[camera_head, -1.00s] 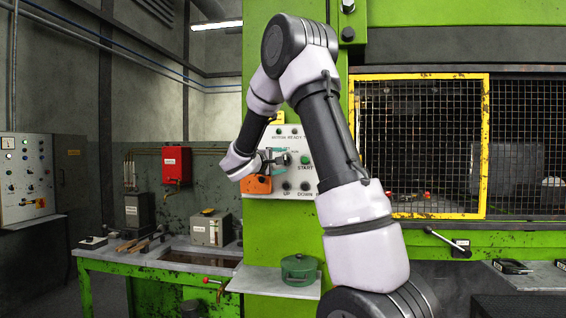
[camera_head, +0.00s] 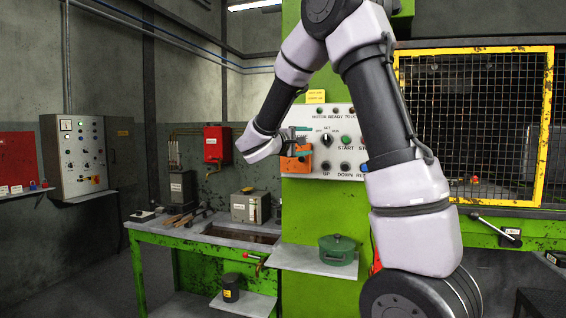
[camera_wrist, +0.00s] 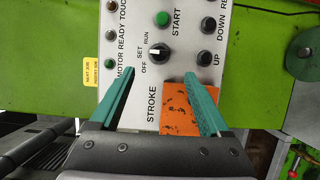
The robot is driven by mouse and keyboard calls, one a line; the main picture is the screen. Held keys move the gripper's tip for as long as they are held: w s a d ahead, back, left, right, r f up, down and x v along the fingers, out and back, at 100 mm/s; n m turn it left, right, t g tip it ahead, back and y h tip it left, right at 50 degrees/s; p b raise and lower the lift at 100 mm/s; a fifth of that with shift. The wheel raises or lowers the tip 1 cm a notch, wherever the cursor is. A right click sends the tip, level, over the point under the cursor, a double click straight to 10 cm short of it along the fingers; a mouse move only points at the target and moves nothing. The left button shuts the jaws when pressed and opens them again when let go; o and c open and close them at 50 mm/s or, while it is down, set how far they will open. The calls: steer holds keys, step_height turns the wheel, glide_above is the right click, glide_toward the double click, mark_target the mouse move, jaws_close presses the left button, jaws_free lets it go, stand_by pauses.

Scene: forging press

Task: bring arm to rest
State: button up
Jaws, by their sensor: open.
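My arm reaches up and over to the left in the head view, bent at a high elbow. My gripper (camera_head: 295,146) is in front of the left part of the white control panel (camera_head: 327,117). In the wrist view my gripper (camera_wrist: 163,85) shows its two green fingers spread apart with nothing between them. The black selector knob (camera_wrist: 158,53) lies beyond the fingertips, and no finger is seen touching it. An orange block (camera_wrist: 178,121) shows behind the right finger; the head view shows an orange part (camera_head: 297,163) beside my gripper.
A green pot (camera_head: 337,249) stands on a shelf below the panel. A yellow-framed mesh guard (camera_head: 546,125) is at the right. A green workbench (camera_head: 150,245) with tools, a grey box (camera_head: 250,208) and a red wall box (camera_head: 217,144) are at the left.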

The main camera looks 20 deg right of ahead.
steer(key=s+d+f+m+g+y, duration=0.3)
steer(key=s, duration=0.7)
steer(key=s+d+f+m+g+y, duration=0.2)
steer(key=s+m+g+y, duration=0.15)
steer(key=s, duration=0.65)
steer(key=s+a+m+t+y, duration=0.3)
steer(key=s+a+m+y, duration=0.1)
steer(key=s+a+y, duration=0.6)
steer(key=s+a, duration=0.1)
steer(key=a, duration=0.2)
steer(key=shift+a+r+t, duration=0.15)
steer(key=shift+a+t, duration=0.2)
steer(key=shift+a, duration=0.05)
